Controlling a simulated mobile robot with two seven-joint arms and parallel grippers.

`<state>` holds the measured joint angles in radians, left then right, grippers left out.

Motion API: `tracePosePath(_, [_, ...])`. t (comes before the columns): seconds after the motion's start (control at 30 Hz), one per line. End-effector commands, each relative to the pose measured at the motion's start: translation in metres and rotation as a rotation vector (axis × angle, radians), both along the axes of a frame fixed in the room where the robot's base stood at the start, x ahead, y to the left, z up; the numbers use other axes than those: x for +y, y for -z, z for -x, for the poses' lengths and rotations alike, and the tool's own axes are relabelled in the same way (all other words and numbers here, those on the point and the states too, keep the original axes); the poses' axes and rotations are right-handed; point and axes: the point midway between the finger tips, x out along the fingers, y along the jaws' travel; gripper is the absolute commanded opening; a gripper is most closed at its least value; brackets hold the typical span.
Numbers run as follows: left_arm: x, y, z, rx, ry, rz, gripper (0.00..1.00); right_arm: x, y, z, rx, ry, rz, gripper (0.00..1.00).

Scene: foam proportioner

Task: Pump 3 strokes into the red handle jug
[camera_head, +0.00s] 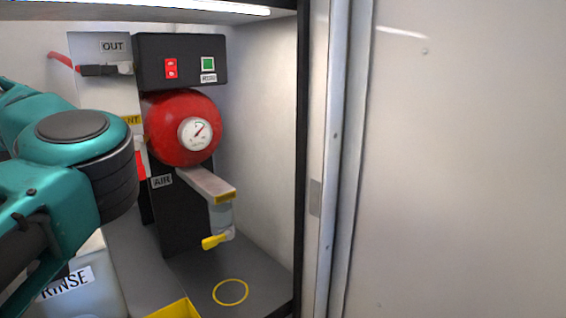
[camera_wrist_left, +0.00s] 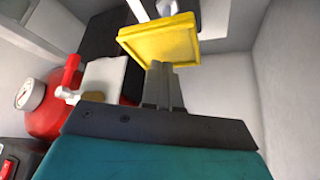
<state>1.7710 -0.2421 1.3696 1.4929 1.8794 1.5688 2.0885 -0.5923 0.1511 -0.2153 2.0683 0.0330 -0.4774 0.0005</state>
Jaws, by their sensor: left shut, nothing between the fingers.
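I cannot make out a jug with a red handle for certain in either view. In the left wrist view a red lever-like handle (camera_wrist_left: 71,72) stands by a pale block, next to the red tank (camera_wrist_left: 43,118). The red tank also shows in the head view (camera_head: 165,145). My left gripper (camera_wrist_left: 161,68) is shut and empty. Its fingertips are at the lower edge of a yellow square plate (camera_wrist_left: 160,40); I cannot tell whether they touch. In the head view my left arm hides its gripper. My right gripper is in neither view.
A black switch box (camera_head: 190,60) sits above the tank. An outlet with a yellow lever (camera_head: 216,241) hangs over a yellow floor ring (camera_head: 230,292), which is empty. A container labelled RINSE (camera_head: 75,295) stands lower left. A yellow edge (camera_head: 178,310) shows at the bottom. A wall bounds the right.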

Motion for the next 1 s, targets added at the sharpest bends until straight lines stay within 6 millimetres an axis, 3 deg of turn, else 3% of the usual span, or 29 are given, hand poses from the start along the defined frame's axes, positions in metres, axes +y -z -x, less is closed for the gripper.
tracePosePath(1.0, [0.000,0.035,0.000,0.002,0.001,0.001,0.00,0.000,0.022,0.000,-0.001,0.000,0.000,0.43])
